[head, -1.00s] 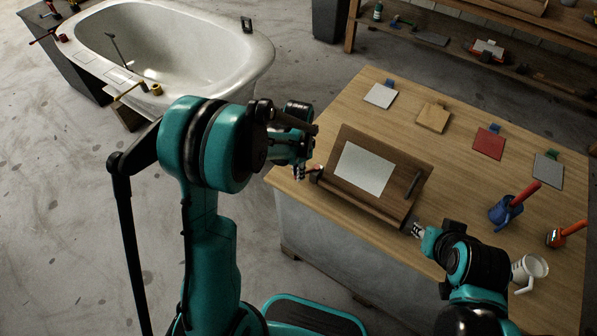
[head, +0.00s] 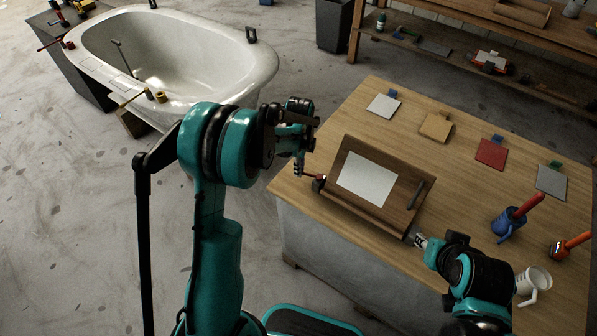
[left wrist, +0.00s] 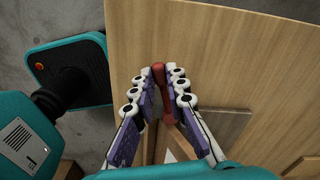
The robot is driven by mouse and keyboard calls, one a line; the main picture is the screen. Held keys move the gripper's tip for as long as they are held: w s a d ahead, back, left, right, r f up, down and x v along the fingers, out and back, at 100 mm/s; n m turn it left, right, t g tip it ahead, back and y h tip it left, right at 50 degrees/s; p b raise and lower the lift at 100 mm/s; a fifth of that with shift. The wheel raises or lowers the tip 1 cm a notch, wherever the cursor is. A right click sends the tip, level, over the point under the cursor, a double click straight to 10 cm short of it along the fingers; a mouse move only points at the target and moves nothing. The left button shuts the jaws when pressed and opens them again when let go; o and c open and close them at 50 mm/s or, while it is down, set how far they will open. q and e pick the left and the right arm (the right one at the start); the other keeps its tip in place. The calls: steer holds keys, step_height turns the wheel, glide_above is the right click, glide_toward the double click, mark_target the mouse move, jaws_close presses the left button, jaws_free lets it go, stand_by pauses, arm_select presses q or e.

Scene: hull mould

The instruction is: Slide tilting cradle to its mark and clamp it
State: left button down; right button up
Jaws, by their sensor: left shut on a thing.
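The tilting cradle (head: 398,211) is a brown wooden board with a ledge along its front edge. It sits on the wooden table with a white sheet (head: 366,179) on its face and a dark handle at its right side. My left gripper (head: 299,171) is at the cradle's left side, shut on a red clamp lever (head: 313,178). The lever also shows between the fingers in the left wrist view (left wrist: 159,82). My right gripper (head: 418,240) is at the cradle's front right corner; its fingers are too small to read. I cannot make out a mark.
On the table (head: 460,205), several flat coloured samples lie along the far side. A blue cup (head: 508,222), an orange-handled tool (head: 571,245) and a white mug (head: 533,284) stand at the right. A bathtub (head: 190,55) is at the left.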

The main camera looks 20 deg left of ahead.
arm_select(q)
steer(key=shift+w+d+m, duration=0.1)
steer(key=shift+w+m, duration=0.75)
steer(key=shift+m, duration=0.55)
steer(key=c, duration=1.5)
jaws_free()
steer(key=shift+c, duration=0.2)
step_height(320, 180, up, 12)
